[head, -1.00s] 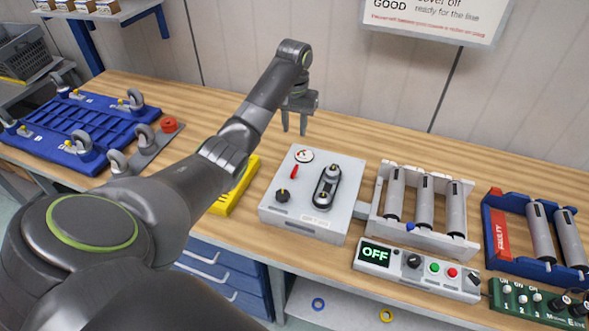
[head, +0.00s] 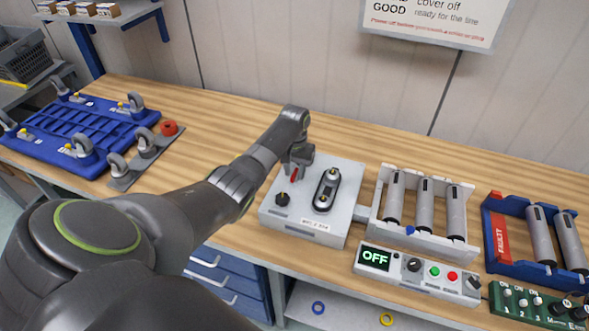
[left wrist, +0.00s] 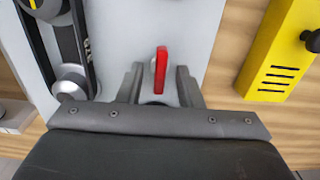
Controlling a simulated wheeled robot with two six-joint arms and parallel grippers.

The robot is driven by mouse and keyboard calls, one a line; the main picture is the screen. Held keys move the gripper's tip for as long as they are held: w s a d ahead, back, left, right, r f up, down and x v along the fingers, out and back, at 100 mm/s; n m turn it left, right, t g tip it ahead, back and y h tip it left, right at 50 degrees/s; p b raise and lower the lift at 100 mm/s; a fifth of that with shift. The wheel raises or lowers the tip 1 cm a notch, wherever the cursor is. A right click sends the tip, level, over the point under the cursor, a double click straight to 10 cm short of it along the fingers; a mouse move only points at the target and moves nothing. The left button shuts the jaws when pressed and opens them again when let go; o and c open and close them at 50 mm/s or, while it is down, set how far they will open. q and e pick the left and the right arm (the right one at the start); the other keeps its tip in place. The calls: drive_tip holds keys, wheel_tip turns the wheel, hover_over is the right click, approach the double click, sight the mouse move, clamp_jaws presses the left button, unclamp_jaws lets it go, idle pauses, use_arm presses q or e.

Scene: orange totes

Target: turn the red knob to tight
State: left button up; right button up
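The red knob (head: 294,175) is a narrow red bar on top of a light grey box (head: 340,219). In the left wrist view the red knob (left wrist: 161,68) points nearly straight up the picture. My left gripper (head: 292,171) is down at the knob. In the left wrist view its two fingers (left wrist: 161,82) stand apart on either side of the knob, with a gap visible on each side. The round gauge on the box is hidden behind my left gripper. My right gripper is not in view.
The box also carries a black knob (head: 282,198) and a belt on two pulleys (head: 326,190). A roller rack (head: 458,248) and a control panel reading OFF (head: 420,276) stand to the right. A yellow slotted piece (left wrist: 282,55) lies beside the box.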

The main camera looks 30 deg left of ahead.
use_arm(q)
drive_tip(key=shift+f, duration=0.1)
clamp_jaws()
idle(0.4)
drive_tip(key=m+p, duration=0.1)
drive_tip(key=m, duration=0.1)
drive_tip(key=shift+m, duration=0.4)
drive_tip(key=m, duration=0.3)
drive_tip(key=shift+m+p, duration=0.3)
drive_tip(key=shift+p, duration=0.1)
drive_tip(key=m, duration=0.5)
drive_tip(key=shift+p, duration=0.3)
drive_tip(key=m, duration=0.6)
drive_tip(key=shift+m, duration=0.4)
